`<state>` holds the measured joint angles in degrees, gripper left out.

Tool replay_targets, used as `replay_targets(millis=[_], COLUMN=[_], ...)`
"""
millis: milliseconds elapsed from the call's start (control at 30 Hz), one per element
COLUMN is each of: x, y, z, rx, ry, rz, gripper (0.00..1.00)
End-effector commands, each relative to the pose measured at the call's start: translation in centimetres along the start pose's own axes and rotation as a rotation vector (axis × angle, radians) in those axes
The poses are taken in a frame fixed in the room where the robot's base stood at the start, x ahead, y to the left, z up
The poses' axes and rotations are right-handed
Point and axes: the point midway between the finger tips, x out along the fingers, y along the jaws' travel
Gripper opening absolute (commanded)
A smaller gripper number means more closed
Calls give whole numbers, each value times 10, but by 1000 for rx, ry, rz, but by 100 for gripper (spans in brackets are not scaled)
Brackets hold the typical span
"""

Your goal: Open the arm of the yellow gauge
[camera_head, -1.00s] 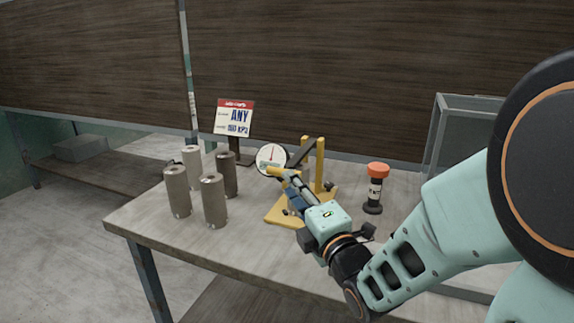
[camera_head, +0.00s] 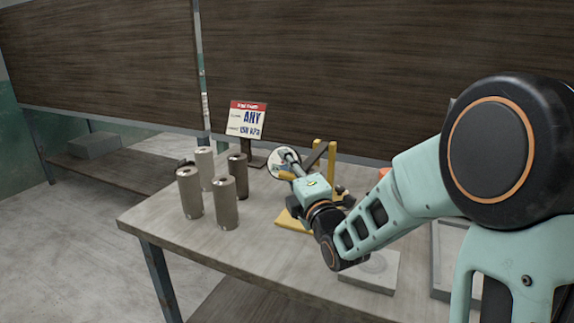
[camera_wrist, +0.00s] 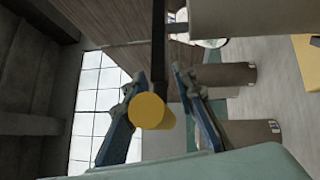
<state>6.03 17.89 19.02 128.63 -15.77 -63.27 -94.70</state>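The yellow gauge (camera_head: 318,156) stands on the table, a yellow frame with a round white dial (camera_head: 272,163). My gripper (camera_head: 287,157) is in front of it and hides part of the dial and frame. In the wrist view, a yellow round knob (camera_wrist: 148,111) at the end of a dark bar (camera_wrist: 158,45) shows between the two blue fingers of my gripper (camera_wrist: 158,78). The fingers are apart. The left finger is close to the knob or touching it; I cannot tell which. A gap shows on the right.
Several grey-brown cylinders (camera_head: 225,203) stand left of the gauge. A sign (camera_head: 246,121) stands behind them. An orange-capped bottle (camera_head: 384,172) is mostly hidden by my arm. A flat grey block (camera_head: 368,276) lies at right. The front left tabletop (camera_head: 165,222) is clear.

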Motion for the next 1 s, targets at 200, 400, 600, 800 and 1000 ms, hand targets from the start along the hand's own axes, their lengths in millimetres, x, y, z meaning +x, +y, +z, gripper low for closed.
replay_targets(millis=[200,400,600,800,1000], x=[1,1,1,1,1], y=[0,0,1,1,6], z=[0,0,0,0,1], rx=[0,0,-1,-2,5], ry=[0,0,0,0,-1], rz=[0,0,1,2,-5], gripper=[25,6,0,0,0])
